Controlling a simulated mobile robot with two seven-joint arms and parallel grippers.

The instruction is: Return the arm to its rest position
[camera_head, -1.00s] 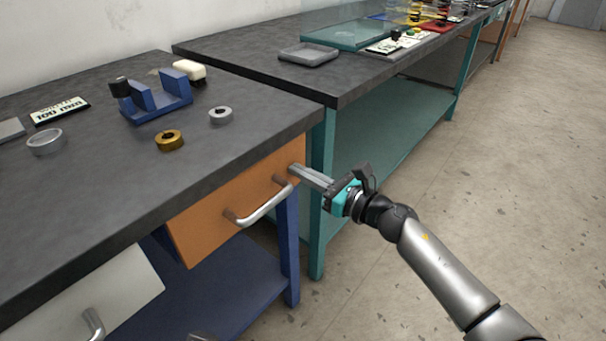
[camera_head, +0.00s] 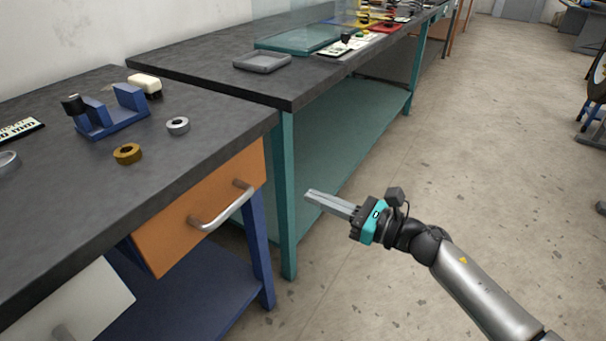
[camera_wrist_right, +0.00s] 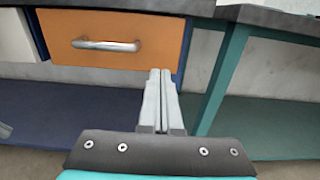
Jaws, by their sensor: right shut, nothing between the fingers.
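My right gripper (camera_head: 311,195) is shut and empty. It is held in the open air in front of the benches, to the right of the orange drawer (camera_head: 182,225) and apart from its handle (camera_head: 224,209). In the right wrist view my shut fingers (camera_wrist_right: 160,75) point toward the benches, with the orange drawer front (camera_wrist_right: 60,30) behind them to the left. My right arm (camera_head: 485,295) comes in from the lower right. My left gripper is not in view.
The near bench (camera_head: 60,200) carries a blue fixture (camera_head: 110,118), a brass ring (camera_head: 127,154) and a steel ring (camera_head: 178,125). A teal-framed bench (camera_head: 288,200) with a grey tray (camera_head: 262,62) stands behind.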

